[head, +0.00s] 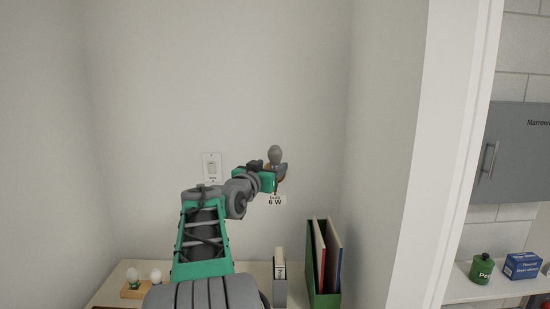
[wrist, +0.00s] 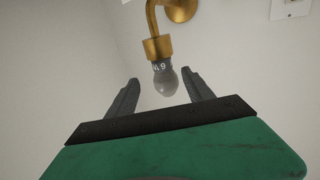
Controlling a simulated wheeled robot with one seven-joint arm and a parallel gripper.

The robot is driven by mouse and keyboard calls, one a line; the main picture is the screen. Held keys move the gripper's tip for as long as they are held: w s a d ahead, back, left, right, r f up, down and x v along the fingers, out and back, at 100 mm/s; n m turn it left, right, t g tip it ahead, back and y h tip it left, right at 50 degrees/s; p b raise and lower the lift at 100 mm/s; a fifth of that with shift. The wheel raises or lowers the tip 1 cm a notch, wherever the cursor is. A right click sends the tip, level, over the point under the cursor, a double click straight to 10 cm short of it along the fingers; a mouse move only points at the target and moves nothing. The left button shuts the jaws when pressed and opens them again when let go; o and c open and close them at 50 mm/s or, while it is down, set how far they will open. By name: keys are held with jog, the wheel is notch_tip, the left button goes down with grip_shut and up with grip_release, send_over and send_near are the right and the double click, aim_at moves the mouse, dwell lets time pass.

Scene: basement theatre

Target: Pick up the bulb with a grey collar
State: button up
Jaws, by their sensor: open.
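A bulb with a dull grey globe (head: 275,154) stands upright at a brass wall fitting, and a "6 W" label hangs below it. In the wrist view the picture is turned over, so the bulb (wrist: 166,84) points down from the brass socket (wrist: 158,47). Its grey collar (wrist: 162,66) bears white lettering. My gripper (head: 279,173) is at the fitting in the head view and partly hides it. In the wrist view my gripper (wrist: 161,88) is open and empty, with a finger on either side of the bulb and clear gaps; contact is not visible.
A light switch (head: 212,167) is on the wall to the left. Below, a desk holds a wooden holder (head: 134,291) with pale bulbs (head: 155,275), a grey file (head: 280,291) and a green file box (head: 323,299). A wall edge (head: 448,150) stands at right.

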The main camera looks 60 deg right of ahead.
aim_at(273, 164)
jog(key=d, duration=0.2)
jog(key=d+p, duration=0.1)
jog(key=d, duration=0.1)
jog(key=w+d+p, duration=0.1)
jog(key=d, duration=0.1)
jog(key=shift+f, duration=0.15)
jog(key=shift+a, duration=0.2)
grip_shut()
